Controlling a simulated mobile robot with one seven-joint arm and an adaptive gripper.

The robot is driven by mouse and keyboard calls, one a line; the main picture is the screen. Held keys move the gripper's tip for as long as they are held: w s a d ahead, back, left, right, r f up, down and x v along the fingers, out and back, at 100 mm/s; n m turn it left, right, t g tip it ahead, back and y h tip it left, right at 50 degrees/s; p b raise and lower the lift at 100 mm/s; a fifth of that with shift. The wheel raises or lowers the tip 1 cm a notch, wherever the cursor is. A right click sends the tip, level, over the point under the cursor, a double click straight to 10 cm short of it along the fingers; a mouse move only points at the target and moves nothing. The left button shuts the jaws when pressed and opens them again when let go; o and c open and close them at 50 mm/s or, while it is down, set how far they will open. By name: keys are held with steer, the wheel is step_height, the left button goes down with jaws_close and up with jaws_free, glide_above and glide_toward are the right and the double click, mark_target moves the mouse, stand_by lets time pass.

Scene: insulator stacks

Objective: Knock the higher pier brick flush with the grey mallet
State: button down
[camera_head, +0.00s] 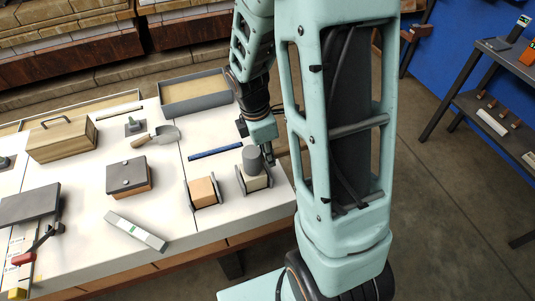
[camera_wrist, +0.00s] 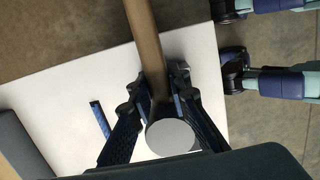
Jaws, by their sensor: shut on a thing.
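The grey mallet shows its grey cylindrical head (camera_head: 252,158) over a cream pier brick (camera_head: 257,182); whether it touches the brick cannot be told. My gripper (camera_head: 268,155) is at the head's right side, partly hidden by my arm. In the wrist view my gripper (camera_wrist: 160,108) is shut around the mallet's brown handle (camera_wrist: 147,45), and the mallet's pale round face (camera_wrist: 171,137) shows near the fingers. An orange pier brick (camera_head: 203,191) stands to the left between grey side plates. Which brick sits higher is unclear, as the mallet covers the cream one's top.
A blue bar (camera_head: 215,152) lies behind the bricks. A trowel (camera_head: 157,137), a grey-topped block (camera_head: 129,177), a wooden box (camera_head: 62,140) and a grey level (camera_head: 136,231) are to the left. A grey tray (camera_head: 195,92) is at the back. The white table's right edge is close by.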

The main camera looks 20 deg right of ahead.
steer(key=shift+s+f+b, duration=0.15)
steer(key=shift+f+b, duration=0.2)
steer(key=shift+f, duration=0.45)
stand_by(1.5)
steer(key=shift+r, duration=0.1)
step_height(320, 180, up, 5)
steer(key=p, duration=0.4)
steer(key=shift+r+p, duration=1.05)
steer(key=shift+p, duration=0.15)
step_height(320, 180, up, 8)
steer(key=p, duration=0.7)
steer(key=shift+w, duration=0.2)
